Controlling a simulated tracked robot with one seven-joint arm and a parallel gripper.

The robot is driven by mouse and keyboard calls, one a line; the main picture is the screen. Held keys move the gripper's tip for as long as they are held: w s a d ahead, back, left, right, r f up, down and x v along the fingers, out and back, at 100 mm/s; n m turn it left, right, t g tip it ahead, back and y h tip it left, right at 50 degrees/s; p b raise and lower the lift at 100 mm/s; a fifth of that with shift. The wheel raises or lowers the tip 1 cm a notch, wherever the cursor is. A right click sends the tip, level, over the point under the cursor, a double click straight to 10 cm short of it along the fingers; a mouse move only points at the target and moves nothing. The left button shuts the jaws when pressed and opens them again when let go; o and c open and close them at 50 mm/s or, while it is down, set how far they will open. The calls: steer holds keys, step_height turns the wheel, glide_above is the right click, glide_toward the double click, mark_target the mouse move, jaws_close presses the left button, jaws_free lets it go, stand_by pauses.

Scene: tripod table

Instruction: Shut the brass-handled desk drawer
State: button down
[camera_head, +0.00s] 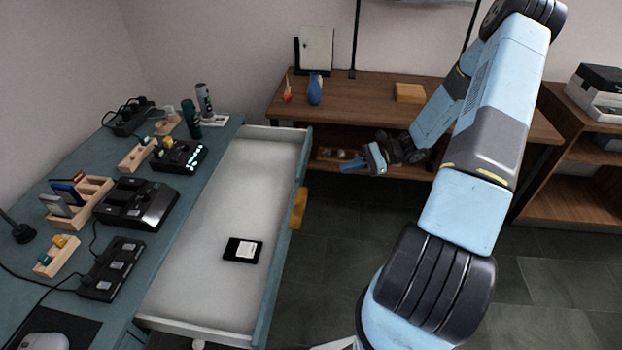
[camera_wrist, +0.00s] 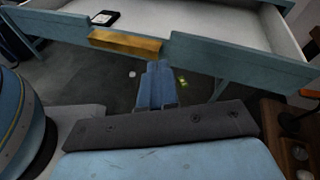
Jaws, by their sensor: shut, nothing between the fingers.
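The desk drawer (camera_head: 200,262) is pulled far out of the blue desk (camera_head: 215,139). Its inside is pale, with a small black device with a white label (camera_head: 243,250) lying in it. The brass handle (camera_head: 298,208) is on the drawer's blue front; it also shows in the wrist view (camera_wrist: 125,42). My gripper (camera_head: 378,158) is shut and empty, out in front of the drawer and apart from it, towards the wooden bench. In the wrist view my gripper's fingers (camera_wrist: 157,84) point towards the drawer front, with floor showing between them.
Chargers, wooden holders and cables crowd the desk top. A wooden bench (camera_head: 375,90) with a blue vase (camera_head: 315,89) stands behind my gripper. A wooden shelf (camera_head: 575,150) with boxes is at the right.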

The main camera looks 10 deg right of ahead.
mark_target(302, 177)
step_height(302, 177, down, 8)
steer(key=w+d+f+m+t+y, duration=0.1)
steer(key=d+m+t+y, duration=0.1)
steer(key=m+t, duration=0.35)
steer(key=x, duration=1.4)
steer(key=shift+w, duration=0.2)
